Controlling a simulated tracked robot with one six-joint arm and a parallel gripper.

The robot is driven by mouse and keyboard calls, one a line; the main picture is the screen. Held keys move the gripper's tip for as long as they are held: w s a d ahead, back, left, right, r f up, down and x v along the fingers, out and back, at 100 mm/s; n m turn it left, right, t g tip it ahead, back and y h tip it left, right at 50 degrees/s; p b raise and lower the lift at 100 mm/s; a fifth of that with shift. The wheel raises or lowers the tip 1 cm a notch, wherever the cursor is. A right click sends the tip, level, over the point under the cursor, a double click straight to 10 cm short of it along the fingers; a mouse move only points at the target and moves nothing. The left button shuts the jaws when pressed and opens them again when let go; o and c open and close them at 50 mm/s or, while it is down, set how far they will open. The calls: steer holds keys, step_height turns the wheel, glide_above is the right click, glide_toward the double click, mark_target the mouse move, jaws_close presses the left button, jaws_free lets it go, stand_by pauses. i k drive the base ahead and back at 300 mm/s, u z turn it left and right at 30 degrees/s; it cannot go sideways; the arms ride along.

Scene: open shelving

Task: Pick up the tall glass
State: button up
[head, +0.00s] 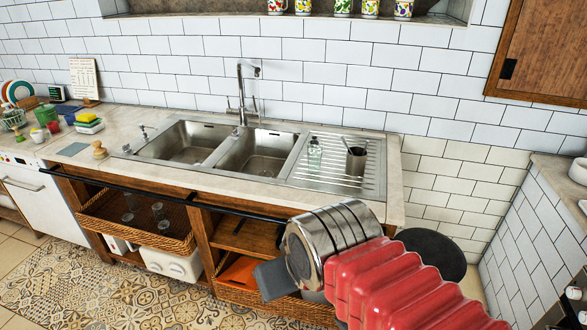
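Several small clear glasses (163,226) stand in a wicker basket (182,245) on the upper shelf under the counter, at the left. They are too small to tell which one is the tall glass. My gripper (270,281) is at the lower middle, at the end of my red-sleeved arm, well to the right of the basket. Only a grey part of it shows; its fingertips cannot be made out, so I cannot tell if it is open or shut. Nothing is visibly held.
The counter holds a double steel sink (258,152), a soap bottle (314,155) and a metal cup (356,160) on the drainer. A dark rail (180,192) runs along the counter front, above the basket. A white toaster (172,263) stands below the basket. Patterned floor (110,290) in front is clear.

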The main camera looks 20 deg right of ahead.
mark_target(315, 157)
steer(key=u, duration=0.5)
steer(key=k, duration=0.75)
steer(key=u, duration=0.65)
steer(key=i, duration=1.95)
steer(key=z, duration=0.85)
steer(key=i, duration=0.5)
steer(key=z, duration=0.75)
steer(key=i, duration=0.5)
steer(key=z, duration=0.3)
